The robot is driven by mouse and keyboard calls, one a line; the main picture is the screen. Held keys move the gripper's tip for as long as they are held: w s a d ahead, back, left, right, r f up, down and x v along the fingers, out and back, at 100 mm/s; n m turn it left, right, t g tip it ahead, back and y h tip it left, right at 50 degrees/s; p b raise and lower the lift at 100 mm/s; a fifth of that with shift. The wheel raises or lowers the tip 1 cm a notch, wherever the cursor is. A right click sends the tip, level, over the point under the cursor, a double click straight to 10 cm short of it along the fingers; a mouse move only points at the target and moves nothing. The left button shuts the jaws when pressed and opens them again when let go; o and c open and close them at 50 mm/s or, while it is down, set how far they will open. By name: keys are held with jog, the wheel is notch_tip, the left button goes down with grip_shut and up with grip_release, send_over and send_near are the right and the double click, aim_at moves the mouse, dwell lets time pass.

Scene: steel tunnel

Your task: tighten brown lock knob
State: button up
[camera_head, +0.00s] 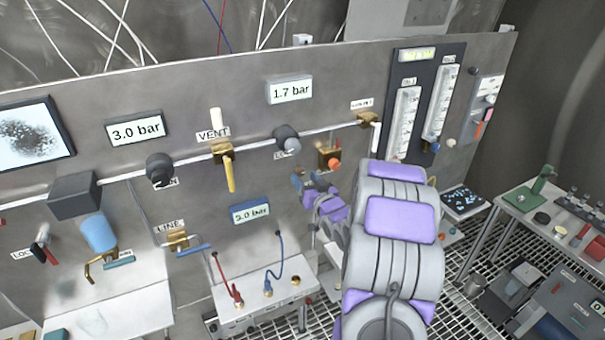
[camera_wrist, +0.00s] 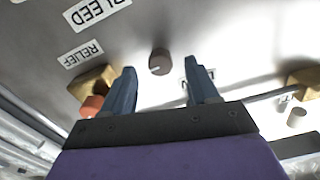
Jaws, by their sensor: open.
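A small round grey-brown knob (camera_wrist: 160,62) stands on the steel panel in the wrist view. It shows in the gap between my two fingers, beyond their tips. My gripper (camera_wrist: 162,80) is open with nothing between its blue-grey fingers; a gap between the knob and the fingers cannot be judged. In the head view my gripper (camera_head: 311,188) is close to the panel, below the orange-knobbed brass valve. I cannot make out the brown knob for certain in the head view; my gripper and arm cover part of that area.
The brass relief valve with an orange knob (camera_wrist: 92,104) sits close beside one finger; its orange knob (camera_head: 334,164) also shows in the head view. A grey knob (camera_head: 287,138) and the yellow vent lever (camera_head: 230,174) are to the left. A white bench (camera_head: 262,300) stands below.

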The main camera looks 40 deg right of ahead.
aim_at(300, 171)
jog(key=shift+x, duration=1.3)
jog(key=c, duration=1)
